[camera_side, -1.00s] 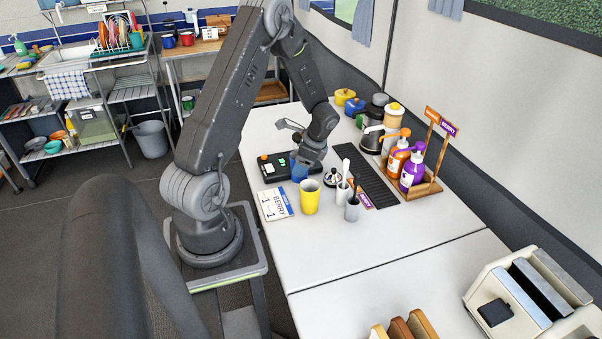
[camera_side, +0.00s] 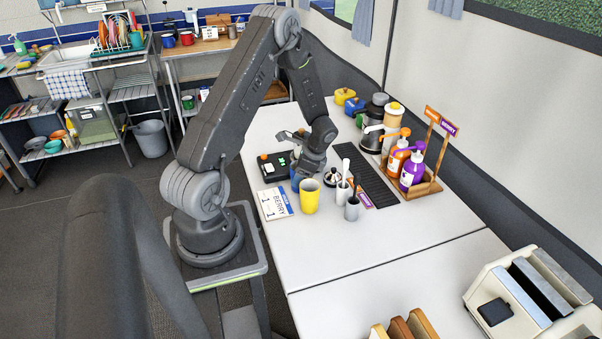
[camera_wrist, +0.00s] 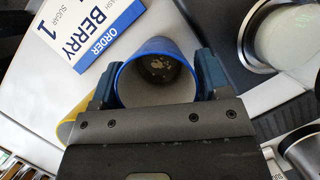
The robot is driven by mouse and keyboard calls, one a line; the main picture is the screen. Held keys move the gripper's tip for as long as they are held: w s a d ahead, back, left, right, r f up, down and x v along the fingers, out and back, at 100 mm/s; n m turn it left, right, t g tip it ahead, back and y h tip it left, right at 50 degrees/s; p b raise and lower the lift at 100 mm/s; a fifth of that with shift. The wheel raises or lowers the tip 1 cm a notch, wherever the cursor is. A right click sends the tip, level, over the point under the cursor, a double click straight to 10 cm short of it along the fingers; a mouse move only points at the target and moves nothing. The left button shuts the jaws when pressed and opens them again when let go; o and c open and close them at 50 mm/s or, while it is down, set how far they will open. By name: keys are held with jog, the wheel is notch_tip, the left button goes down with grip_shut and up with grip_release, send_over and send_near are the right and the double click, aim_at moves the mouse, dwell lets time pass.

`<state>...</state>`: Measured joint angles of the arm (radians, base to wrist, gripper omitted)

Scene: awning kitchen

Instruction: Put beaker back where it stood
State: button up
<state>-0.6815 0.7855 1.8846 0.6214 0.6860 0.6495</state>
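The blue beaker (camera_wrist: 155,45) is between my gripper's two fingers in the wrist view, its mouth facing the camera. Small pale and brown specks show on its inside. My gripper (camera_wrist: 157,80) has one finger against each side of it, with no clear gap. In the side view the beaker (camera_side: 295,183) shows as a blue patch below my gripper (camera_side: 303,178), mostly hidden, left of the yellow cup. Whether its base touches the table cannot be told.
The yellow cup (camera_side: 310,198) stands close to the right. An order card (camera_side: 275,204) lies in front, and a black device with lit pads (camera_side: 272,165) behind. White and grey holders (camera_side: 352,208) stand further right.

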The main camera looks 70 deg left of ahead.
jog(key=shift+r, duration=0.1)
jog(key=v, duration=1.2)
jog(key=d+r+n+t, duration=0.2)
jog(key=d+r+t, duration=0.2)
jog(key=d+r, duration=0.9)
jog(key=s+d+r+n+t+h, duration=0.1)
jog(key=s+d+r+t, duration=0.1)
jog(key=s+d, duration=0.3)
jog(key=s+d+r+n+t+h, duration=0.1)
jog(key=s+d+r+n+t, duration=0.1)
jog(key=s+d, duration=0.4)
jog(key=d+r+t, duration=0.1)
jog(key=d+r, duration=0.1)
jog(key=d, duration=0.1)
jog(key=shift+d+r+n+h, duration=0.3)
jog(key=shift+r, duration=0.1)
